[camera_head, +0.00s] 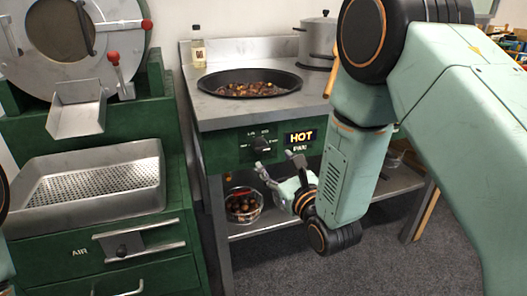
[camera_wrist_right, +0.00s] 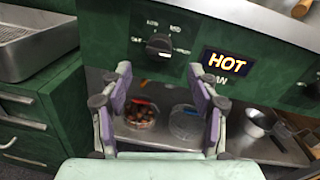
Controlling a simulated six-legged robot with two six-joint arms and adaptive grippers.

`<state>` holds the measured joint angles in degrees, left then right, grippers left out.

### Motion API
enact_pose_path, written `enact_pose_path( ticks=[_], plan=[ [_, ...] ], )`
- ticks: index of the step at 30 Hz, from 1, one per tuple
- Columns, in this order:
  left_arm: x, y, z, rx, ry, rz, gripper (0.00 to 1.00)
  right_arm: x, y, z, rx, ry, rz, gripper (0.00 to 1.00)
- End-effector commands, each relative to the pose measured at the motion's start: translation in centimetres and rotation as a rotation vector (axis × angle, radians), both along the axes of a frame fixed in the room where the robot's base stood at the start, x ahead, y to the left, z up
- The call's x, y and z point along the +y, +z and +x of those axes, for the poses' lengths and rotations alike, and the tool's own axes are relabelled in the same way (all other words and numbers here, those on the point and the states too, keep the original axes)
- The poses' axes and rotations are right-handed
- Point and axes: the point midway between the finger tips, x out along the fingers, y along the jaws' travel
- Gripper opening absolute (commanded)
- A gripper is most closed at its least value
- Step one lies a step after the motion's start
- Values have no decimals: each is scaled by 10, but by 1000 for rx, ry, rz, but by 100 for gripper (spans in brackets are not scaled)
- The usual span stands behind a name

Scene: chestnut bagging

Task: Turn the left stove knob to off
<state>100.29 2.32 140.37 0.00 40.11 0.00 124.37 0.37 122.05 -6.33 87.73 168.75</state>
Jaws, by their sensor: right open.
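The left stove knob (camera_head: 260,144) is a black round knob on the green front panel of the stove. It also shows in the right wrist view (camera_wrist_right: 158,46), with white marks around it; its exact setting is too small to read. A lit display (camera_head: 301,138) right of it reads HOT. My right gripper (camera_head: 271,170) is open and empty, below and in front of the knob, apart from it. In the right wrist view its two fingers (camera_wrist_right: 160,82) stand apart, with the knob above and between their tips. My left gripper is not in view.
A dark pan (camera_head: 210,84) with chestnuts sits on the stovetop, near a bottle (camera_head: 198,48) and a steel pot (camera_head: 318,36). A clear bowl of chestnuts (camera_head: 243,212) stands on the shelf below. A green machine with a perforated tray (camera_head: 157,200) is at left.

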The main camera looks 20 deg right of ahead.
Motion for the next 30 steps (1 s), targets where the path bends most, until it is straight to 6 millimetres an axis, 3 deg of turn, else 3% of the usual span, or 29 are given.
enact_pose_path(
  ticks=[15, 27, 30],
  plan=[
    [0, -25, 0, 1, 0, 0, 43, 9, -2, 67, -1, 0, 2, 60],
    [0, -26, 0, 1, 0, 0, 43, 10, 0, 75, 1, 1, 2, 60],
    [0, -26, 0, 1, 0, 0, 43, 10, 0, 75, 1, 1, 1, 53]
  ],
)
